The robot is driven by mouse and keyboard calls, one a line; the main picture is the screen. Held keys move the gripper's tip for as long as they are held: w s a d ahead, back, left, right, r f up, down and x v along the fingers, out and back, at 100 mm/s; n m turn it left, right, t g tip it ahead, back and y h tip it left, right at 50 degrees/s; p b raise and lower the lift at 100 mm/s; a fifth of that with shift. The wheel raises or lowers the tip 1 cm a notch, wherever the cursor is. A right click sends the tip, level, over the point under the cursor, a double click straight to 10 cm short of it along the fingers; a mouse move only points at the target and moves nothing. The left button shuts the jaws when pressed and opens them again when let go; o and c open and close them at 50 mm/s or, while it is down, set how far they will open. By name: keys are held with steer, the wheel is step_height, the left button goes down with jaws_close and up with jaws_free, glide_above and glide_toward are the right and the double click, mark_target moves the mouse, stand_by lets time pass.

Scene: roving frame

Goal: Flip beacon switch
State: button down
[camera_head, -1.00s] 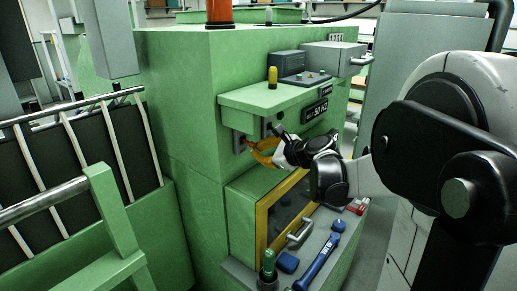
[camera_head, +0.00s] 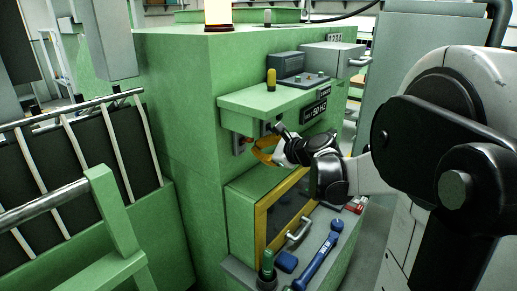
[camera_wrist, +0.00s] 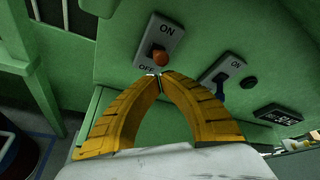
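The beacon (camera_head: 218,13) on top of the green machine glows bright, pale yellow-white. In the wrist view, a grey switch plate (camera_wrist: 172,32) marked ON and OFF carries an orange-red knob (camera_wrist: 159,57). The plate also shows small in the head view (camera_head: 237,144), under the green ledge. My gripper (camera_wrist: 160,74) has yellow fingers whose tips meet, with nothing seen between them. The tips are just below the knob, beside the OFF label. I cannot tell whether they touch the knob. In the head view, my gripper (camera_head: 250,146) is just right of the plate.
A second ON switch (camera_wrist: 222,75) with a dark blue lever is to the right of the first. The green ledge (camera_head: 250,100) overhangs the switches. A blue wrench-like tool (camera_head: 318,260) lies on the lower shelf. A metal railing (camera_head: 70,110) stands at left.

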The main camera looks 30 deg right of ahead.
steer(key=shift+r, duration=0.15)
steer(key=shift+r+p, duration=0.6)
steer(key=shift+r, duration=0.05)
